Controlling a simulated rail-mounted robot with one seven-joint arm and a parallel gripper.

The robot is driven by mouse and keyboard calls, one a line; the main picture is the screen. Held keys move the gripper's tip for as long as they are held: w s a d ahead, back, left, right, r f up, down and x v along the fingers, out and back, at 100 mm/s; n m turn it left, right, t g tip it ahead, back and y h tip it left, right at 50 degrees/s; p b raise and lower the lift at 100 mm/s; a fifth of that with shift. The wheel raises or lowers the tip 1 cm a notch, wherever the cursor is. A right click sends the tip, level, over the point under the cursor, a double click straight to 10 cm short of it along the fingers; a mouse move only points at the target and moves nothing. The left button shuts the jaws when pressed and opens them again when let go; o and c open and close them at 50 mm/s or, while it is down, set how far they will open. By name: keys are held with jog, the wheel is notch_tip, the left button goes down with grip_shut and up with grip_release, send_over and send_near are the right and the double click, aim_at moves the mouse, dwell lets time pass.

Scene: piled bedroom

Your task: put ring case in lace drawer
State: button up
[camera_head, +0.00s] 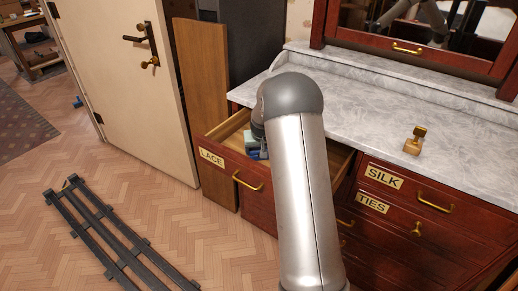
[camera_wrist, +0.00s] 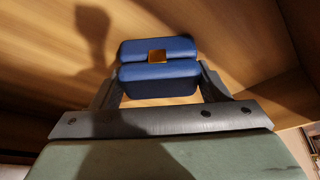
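The ring case (camera_wrist: 158,88) is a small blue box with rounded edges and a gold clasp. In the wrist view it sits between the two dark fingers of my gripper (camera_wrist: 158,77), which look closed on its sides. Wooden boards of a drawer interior surround it. In the head view the lace drawer (camera_head: 222,165), labelled LACE, is pulled open, and my gripper (camera_head: 258,150) is down inside it, largely hidden by my arm. A bit of blue shows there. I cannot tell whether the case touches the drawer floor.
The marble dresser top (camera_head: 365,95) has a small brass object (camera_head: 415,140) on it. The drawers labelled SILK (camera_head: 437,206) and TIES (camera_head: 395,220) are shut at the right. A wooden board (camera_head: 203,90) leans left of the dresser. A dark slatted rack (camera_head: 115,240) lies on the floor.

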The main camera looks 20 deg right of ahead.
jog(key=o, duration=0.4)
jog(key=shift+r, duration=0.25)
jog(key=v, duration=1.2)
jog(key=s+a+r+n+g+y, duration=0.1)
jog(key=s+a+r+g, duration=0.15)
jog(key=s+a, duration=1.1)
jog(key=s, duration=0.6)
jog(key=s+a+f+n+g, duration=0.1)
jog(key=s+a, duration=0.1)
jog(key=s, duration=0.6)
jog(key=s+a+f+n+g, duration=0.1)
jog(key=s+a, duration=0.1)
jog(key=s, duration=0.6)
jog(key=shift+f, duration=0.15)
jog(key=shift+w, duration=0.1)
